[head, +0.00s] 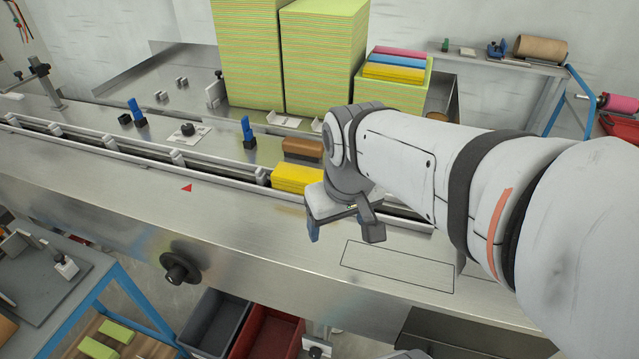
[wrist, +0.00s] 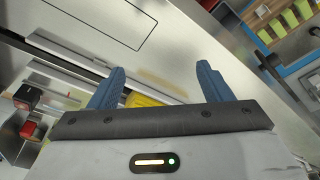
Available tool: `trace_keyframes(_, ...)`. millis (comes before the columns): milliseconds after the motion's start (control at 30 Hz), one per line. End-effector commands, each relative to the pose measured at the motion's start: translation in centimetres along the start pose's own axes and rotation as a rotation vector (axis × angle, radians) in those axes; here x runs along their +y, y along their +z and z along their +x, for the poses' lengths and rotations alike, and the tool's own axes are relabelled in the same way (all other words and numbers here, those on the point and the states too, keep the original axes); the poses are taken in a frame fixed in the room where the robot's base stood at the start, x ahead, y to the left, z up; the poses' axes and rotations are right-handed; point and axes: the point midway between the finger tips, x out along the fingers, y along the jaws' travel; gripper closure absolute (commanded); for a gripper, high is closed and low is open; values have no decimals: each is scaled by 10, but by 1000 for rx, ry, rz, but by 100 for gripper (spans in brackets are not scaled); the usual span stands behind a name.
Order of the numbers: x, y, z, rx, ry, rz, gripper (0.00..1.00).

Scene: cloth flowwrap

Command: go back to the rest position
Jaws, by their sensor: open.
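My gripper (head: 338,232) is open and empty. It hangs above the front of the steel machine top (head: 225,225), just right of a yellow cloth stack (head: 296,178) lying in the channel. In the wrist view, the two blue fingers of my gripper (wrist: 156,88) are spread wide with nothing between them. Part of the yellow stack (wrist: 143,101) shows behind the fingers there. My arm reaches in from the right and hides part of the channel.
A metal rail (head: 120,150) runs along the channel. A brown block (head: 303,147) and blue clamps (head: 248,130) stand behind it. Tall green stacks (head: 322,60) rise at the back. A black-outlined rectangle (head: 398,268) on the front surface is bare. Grey (head: 219,320) and red (head: 268,332) bins sit below.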

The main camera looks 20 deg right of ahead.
Motion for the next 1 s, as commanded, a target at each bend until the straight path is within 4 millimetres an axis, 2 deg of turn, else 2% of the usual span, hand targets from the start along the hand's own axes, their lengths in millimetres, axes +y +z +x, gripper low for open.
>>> trace_keyframes(33, -1, 12, 4, 12, 1, 40, 28)
trace_keyframes(100, -1, 21, 8, 21, 2, 85, 28)
trace_keyframes(200, 0, 27, 11, 28, 3, 116, 28)
trace_keyframes(1000, 0, 27, 11, 27, 2, 117, 28)
